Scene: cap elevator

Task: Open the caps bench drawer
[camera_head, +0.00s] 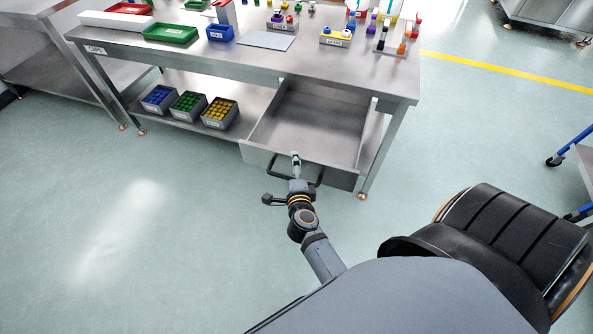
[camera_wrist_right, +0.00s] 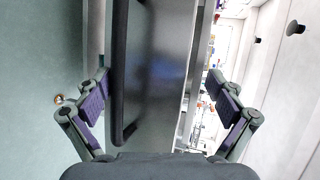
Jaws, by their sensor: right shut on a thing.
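The caps bench drawer (camera_head: 305,125) is pulled out from under the right part of the steel bench (camera_head: 350,72), which has a CAPS label at its left end. The drawer's inside looks empty. Its dark bar handle (camera_head: 275,163) is on the front panel and also shows in the right wrist view (camera_wrist_right: 119,70). My right gripper (camera_head: 296,160) is at the middle of the drawer front, shut on the drawer. In the right wrist view, the handle and front panel lie between its two fingers (camera_wrist_right: 160,97). Exact finger contact is hard to see. My left gripper is not in view.
Bins of blue, green and yellow caps (camera_head: 220,114) stand on the lower shelf left of the drawer. Trays, racks and a grey plate (camera_head: 266,40) are on the bench top. A blue-framed cart (camera_head: 580,150) is at the right edge. The floor in front is clear.

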